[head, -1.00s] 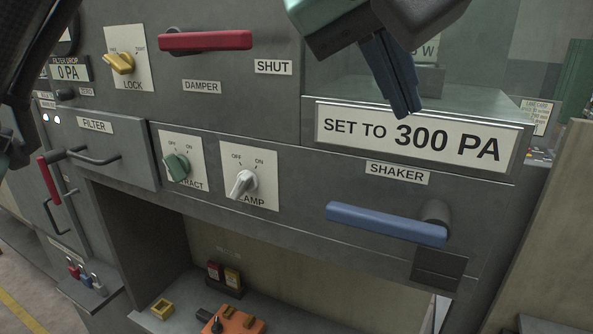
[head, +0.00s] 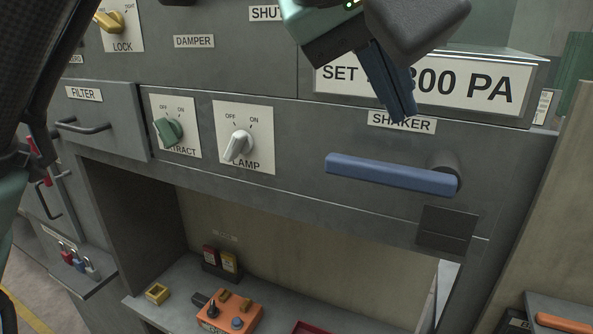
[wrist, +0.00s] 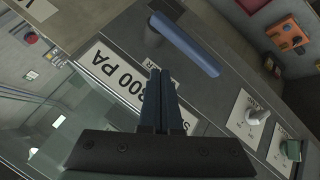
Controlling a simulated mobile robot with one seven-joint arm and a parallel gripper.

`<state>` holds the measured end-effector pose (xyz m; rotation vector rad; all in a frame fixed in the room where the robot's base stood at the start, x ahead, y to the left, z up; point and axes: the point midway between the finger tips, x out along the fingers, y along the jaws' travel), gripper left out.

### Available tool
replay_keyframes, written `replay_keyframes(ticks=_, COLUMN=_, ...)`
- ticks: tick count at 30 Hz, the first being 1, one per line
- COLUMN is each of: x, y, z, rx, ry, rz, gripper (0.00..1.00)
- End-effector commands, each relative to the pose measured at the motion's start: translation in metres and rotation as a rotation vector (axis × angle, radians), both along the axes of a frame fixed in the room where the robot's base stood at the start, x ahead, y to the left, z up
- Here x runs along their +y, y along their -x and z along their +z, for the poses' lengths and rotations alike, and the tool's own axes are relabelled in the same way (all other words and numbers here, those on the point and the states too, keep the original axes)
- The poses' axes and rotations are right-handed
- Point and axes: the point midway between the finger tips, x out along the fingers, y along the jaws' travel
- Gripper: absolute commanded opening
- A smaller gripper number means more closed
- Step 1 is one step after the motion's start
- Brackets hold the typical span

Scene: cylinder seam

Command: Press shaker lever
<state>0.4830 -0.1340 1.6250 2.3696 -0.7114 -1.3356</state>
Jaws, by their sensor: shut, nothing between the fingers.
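The shaker lever is a blue bar (head: 390,173) on a dark round pivot at its right end, on the grey panel under the "SHAKER" label (head: 401,122). It lies nearly level, pointing left. It also shows in the wrist view (wrist: 184,45), beyond my fingertips. My gripper (head: 404,117) is above the lever in the head view, with its dark blue fingers together and empty. In the wrist view the shut fingertips (wrist: 160,74) point toward the lever, apart from it. My fingers hide part of the "SET TO 300 PA" sign (head: 480,82) and of the shaker label.
Green extract (head: 170,131) and white lamp (head: 238,145) knobs sit left of the lever. A filter drawer handle (head: 82,131) juts out further left. Below is an open bay with an orange box (head: 232,312). The space in front of the lever looks clear.

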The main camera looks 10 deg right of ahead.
Motion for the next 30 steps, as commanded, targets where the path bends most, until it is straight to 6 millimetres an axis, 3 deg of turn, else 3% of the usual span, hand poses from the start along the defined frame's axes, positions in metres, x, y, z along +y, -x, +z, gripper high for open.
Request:
replay_keyframes(ticks=1, x=0.000, y=0.000, z=-0.013, rx=-0.001, ry=-0.001, rz=0.001, gripper=0.00)
replay_keyframes(ticks=6, x=0.000, y=0.000, z=-0.026, rx=-0.002, ry=0.000, rz=0.002, gripper=0.00)
replay_keyframes(ticks=30, x=0.000, y=0.000, z=-0.027, rx=-0.001, ry=-0.001, rz=0.001, gripper=0.00)
